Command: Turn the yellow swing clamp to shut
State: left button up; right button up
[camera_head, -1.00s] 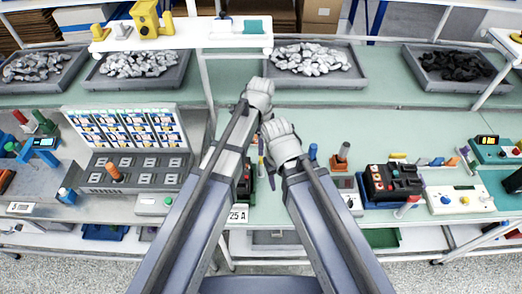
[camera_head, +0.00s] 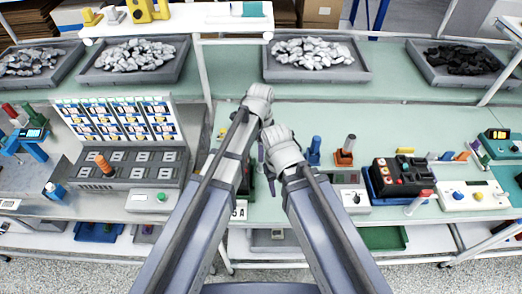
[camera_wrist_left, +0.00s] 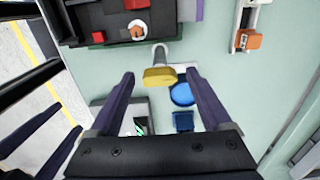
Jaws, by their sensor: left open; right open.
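The yellow swing clamp (camera_wrist_left: 160,76) shows in the left wrist view as a yellow block at the end of a grey metal arm, below a dark box (camera_wrist_left: 125,22). My left gripper (camera_wrist_left: 160,80) is open, with one dark finger on each side of the clamp in that view. I cannot tell whether either finger touches it. In the head view my arms hide the clamp's area. My right gripper (camera_head: 267,166) is open, over the bench close to the left wrist; its fingers are partly hidden there.
A blue round part (camera_wrist_left: 182,95) lies beside the clamp in the left wrist view. A grey socket panel (camera_head: 130,170) stands left of my arms. A blue post (camera_head: 314,150), an orange-based post (camera_head: 345,152) and a black box with red buttons (camera_head: 398,177) stand to the right.

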pick_arm(q)
grip_shut()
dwell(0.7)
